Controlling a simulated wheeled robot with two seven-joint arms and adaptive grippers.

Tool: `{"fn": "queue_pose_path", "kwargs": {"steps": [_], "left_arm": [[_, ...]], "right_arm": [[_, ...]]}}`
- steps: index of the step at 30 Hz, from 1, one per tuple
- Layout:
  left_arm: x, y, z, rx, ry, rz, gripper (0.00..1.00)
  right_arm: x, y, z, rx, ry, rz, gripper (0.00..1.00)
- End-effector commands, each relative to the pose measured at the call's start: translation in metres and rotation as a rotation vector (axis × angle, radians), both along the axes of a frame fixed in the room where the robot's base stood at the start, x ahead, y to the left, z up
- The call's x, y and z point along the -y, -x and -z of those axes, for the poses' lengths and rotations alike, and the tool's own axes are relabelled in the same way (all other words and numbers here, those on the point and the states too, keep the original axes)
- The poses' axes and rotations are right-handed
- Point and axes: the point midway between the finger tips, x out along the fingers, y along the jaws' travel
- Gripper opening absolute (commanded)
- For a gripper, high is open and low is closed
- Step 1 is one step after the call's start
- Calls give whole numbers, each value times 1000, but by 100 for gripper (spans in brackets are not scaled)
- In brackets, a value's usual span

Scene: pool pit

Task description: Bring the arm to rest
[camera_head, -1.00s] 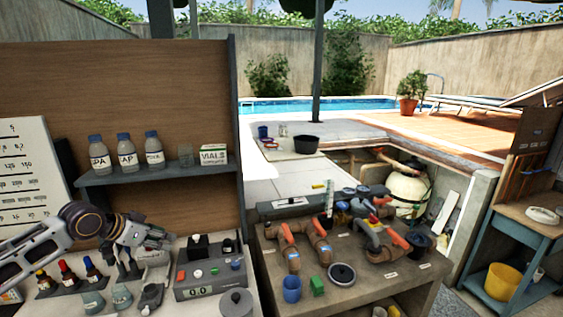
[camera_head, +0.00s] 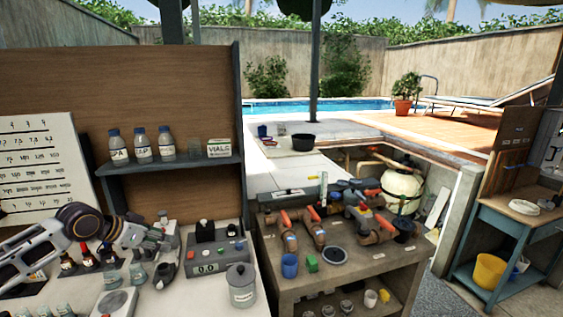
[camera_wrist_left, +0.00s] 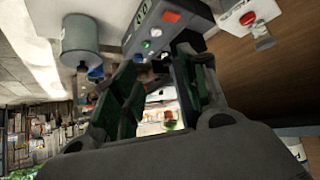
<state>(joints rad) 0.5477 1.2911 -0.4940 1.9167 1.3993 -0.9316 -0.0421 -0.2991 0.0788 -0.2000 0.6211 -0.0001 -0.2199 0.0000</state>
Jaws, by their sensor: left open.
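My left arm comes in from the left edge of the head view, over the white counter. Its gripper (camera_head: 168,241) is above the counter, in front of the wooden back panel and left of the grey meter box (camera_head: 215,247). In the left wrist view the two dark green-padded fingers of this gripper (camera_wrist_left: 165,85) stand apart, with nothing held between them. The meter box (camera_wrist_left: 158,30) shows beyond the fingers there, and a grey lidded pot (camera_wrist_left: 82,40) shows to the left. My right gripper is not in view.
Small dropper bottles (camera_head: 86,256) and flasks stand close under the left arm. A lidded pot (camera_head: 241,287) stands at the counter's right end. A shelf (camera_head: 165,163) with bottles is behind. A bench with pipes and valves (camera_head: 380,262) stands to the right.

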Motion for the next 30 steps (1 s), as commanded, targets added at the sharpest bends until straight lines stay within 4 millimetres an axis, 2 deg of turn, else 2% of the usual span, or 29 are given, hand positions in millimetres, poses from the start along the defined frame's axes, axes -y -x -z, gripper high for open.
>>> {"fn": "queue_pose_path", "kwargs": {"steps": [5, 14, 23, 30], "left_arm": [[0, 0, 0, 0, 0, 0, 43], [14, 5, 16, -17, -11, 23, 43], [39, 16, 45, -43, -30, 61, 43], [73, 34, 81, -73, -51, 110, 43]], "right_arm": [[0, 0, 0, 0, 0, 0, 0], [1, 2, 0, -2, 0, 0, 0], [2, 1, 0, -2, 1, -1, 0], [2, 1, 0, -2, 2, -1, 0]]}}
